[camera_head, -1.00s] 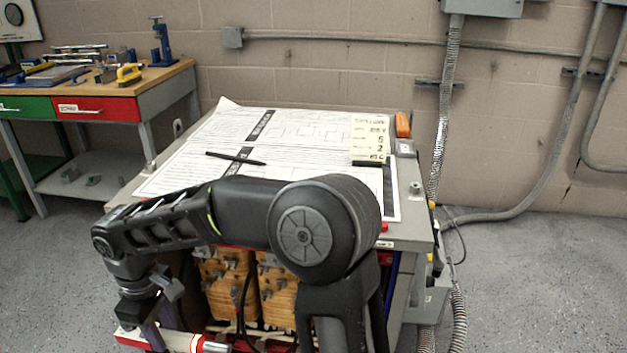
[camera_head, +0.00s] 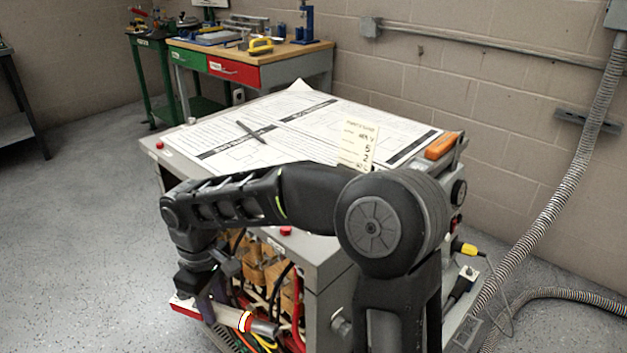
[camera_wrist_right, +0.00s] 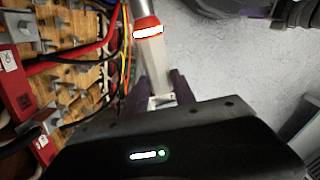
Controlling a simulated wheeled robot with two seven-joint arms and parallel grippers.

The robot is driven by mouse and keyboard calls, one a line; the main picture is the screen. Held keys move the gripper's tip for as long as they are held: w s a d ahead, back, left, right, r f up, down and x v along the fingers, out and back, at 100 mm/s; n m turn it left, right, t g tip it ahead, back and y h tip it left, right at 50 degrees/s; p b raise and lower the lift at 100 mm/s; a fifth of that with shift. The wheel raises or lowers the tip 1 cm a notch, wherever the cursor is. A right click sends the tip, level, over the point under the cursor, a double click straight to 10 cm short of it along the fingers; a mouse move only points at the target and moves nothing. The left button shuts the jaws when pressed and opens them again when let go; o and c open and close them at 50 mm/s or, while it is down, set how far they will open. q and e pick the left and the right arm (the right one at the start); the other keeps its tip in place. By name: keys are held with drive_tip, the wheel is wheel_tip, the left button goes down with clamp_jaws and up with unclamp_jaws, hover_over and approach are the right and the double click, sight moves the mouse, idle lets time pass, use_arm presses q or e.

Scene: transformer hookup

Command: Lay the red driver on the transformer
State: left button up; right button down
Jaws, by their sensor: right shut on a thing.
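The transformer (camera_head: 325,268) is a grey cabinet with a paper-covered top and open front showing tan coils and coloured wires. My right gripper (camera_head: 212,308) is low in front of its open side, below the top. It is shut on a pale tool with red parts and a grey end, apparently the red driver (camera_head: 233,318). In the right wrist view the driver (camera_wrist_right: 150,60) extends away from between the dark fingers (camera_wrist_right: 165,95), with a glowing red-and-white band. The part inside the grip is hidden. My left gripper is out of view.
Drawing sheets (camera_head: 330,115), a black pen (camera_head: 251,131), a note card (camera_head: 357,145) and an orange item (camera_head: 442,146) lie or stand on the top. A workbench (camera_head: 300,60) stands behind. Conduit (camera_head: 545,225) runs at right. Floor at left is clear.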

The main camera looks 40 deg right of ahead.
drive_tip(key=shift+s, duration=0.25)
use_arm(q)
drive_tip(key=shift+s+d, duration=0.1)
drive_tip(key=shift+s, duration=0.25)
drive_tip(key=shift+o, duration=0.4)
